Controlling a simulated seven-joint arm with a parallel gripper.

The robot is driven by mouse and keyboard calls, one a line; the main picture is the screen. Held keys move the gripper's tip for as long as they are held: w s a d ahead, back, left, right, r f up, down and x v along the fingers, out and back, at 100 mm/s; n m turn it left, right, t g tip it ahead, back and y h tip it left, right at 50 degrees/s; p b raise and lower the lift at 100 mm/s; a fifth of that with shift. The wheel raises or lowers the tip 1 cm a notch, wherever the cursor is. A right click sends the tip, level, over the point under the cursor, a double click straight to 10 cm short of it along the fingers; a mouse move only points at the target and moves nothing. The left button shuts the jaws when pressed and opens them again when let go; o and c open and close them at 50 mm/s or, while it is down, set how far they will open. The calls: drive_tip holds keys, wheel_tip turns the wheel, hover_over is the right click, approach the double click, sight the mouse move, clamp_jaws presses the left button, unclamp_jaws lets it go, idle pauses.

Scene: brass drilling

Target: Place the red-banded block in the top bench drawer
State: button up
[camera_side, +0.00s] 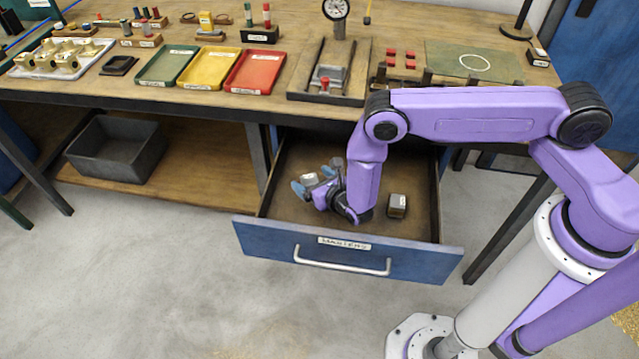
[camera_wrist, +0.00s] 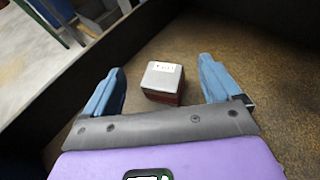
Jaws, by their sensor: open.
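The top bench drawer (camera_side: 350,248) is pulled open, with a blue front, a handle and a label. My gripper (camera_side: 313,180) is inside it, low near the left wall, with its blue fingers spread. A small block with a pale grey labelled top (camera_side: 309,178) is at the fingertips. In the wrist view this block (camera_wrist: 163,80) shows dark red on its lower sides and sits on the drawer floor. It lies between the open fingers (camera_wrist: 161,74), with a gap on both sides. Its underside is hidden.
A second, darker block (camera_side: 397,205) stands in the drawer, right of my wrist. Above, the bench carries green (camera_side: 168,65), yellow (camera_side: 208,67) and red (camera_side: 255,72) trays and a gauge stand (camera_side: 337,12). A grey bin (camera_side: 115,148) is on the lower shelf.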

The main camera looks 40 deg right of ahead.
drive_tip(key=shift+v, duration=1.65)
drive_tip(key=shift+w+r, duration=0.1)
drive_tip(key=shift+w+r, duration=0.1)
drive_tip(key=shift+r, duration=0.25)
drive_tip(key=s+d+r+m+g+h, duration=0.1)
drive_tip(key=s+d+r+m+h, duration=0.2)
drive_tip(key=r, duration=0.4)
drive_tip(key=d+r+m+g+h, duration=0.2)
drive_tip(key=r+m, duration=0.3)
drive_tip(key=r, duration=0.2)
drive_tip(key=s+d+r+m+g+h, duration=0.1)
drive_tip(key=s+d+r+m+h, duration=0.2)
drive_tip(key=r, duration=0.4)
drive_tip(key=s+d+r+m+g+y, duration=0.1)
drive_tip(key=s+r+m+g+y, duration=0.2)
drive_tip(key=s, duration=0.6)
drive_tip(key=s+d+r+m+g+y, duration=0.2)
drive_tip(key=s+r+m+g, duration=0.1)
drive_tip(key=s, duration=0.5)
drive_tip(key=s+d+r+m+g+y, duration=0.2)
drive_tip(key=s+r+m, duration=0.3)
drive_tip(key=s, duration=0.4)
drive_tip(key=shift+s+m+g+y, duration=0.35)
drive_tip(key=shift+m+g+y, duration=0.25)
drive_tip(key=shift+g+y, duration=0.15)
